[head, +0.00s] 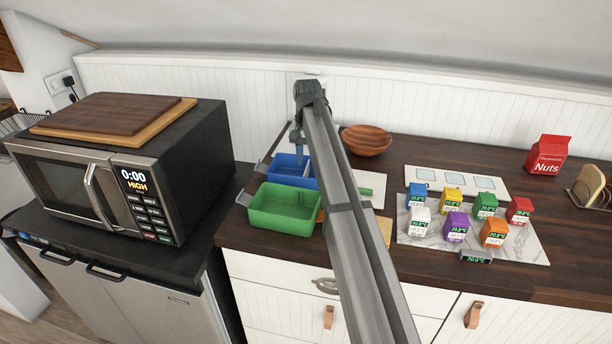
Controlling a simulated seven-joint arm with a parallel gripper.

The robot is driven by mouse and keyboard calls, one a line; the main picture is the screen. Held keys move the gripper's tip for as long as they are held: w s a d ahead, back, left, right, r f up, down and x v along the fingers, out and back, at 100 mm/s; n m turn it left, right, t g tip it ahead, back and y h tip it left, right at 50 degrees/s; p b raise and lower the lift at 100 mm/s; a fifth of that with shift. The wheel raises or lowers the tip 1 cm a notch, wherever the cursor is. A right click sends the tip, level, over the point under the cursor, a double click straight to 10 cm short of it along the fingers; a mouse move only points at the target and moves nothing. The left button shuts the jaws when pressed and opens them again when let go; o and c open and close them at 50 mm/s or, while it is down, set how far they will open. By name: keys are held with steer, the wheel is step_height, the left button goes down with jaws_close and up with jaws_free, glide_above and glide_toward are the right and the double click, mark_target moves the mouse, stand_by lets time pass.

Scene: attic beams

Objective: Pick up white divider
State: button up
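A thin white strip, which looks like the white divider (307,168), shows at the right part of the blue bin (284,174). It is small and partly hidden by my arm. My gripper (298,150) points down over the back of the blue bin, close to the strip. I cannot tell whether it touches the strip or whether its fingers are open or shut.
A green bin (283,209) stands in front of the blue one. A wooden bowl (366,140) sits behind to the right. Several coloured cartons (456,226) stand on a marble board (523,246). A microwave (130,170) stands left.

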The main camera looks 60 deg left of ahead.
mark_target(306, 170)
step_height(306, 170, down, 5)
steer(key=shift+s+a, duration=0.1)
steer(key=shift+a, duration=0.05)
jaws_close()
stand_by(0.4)
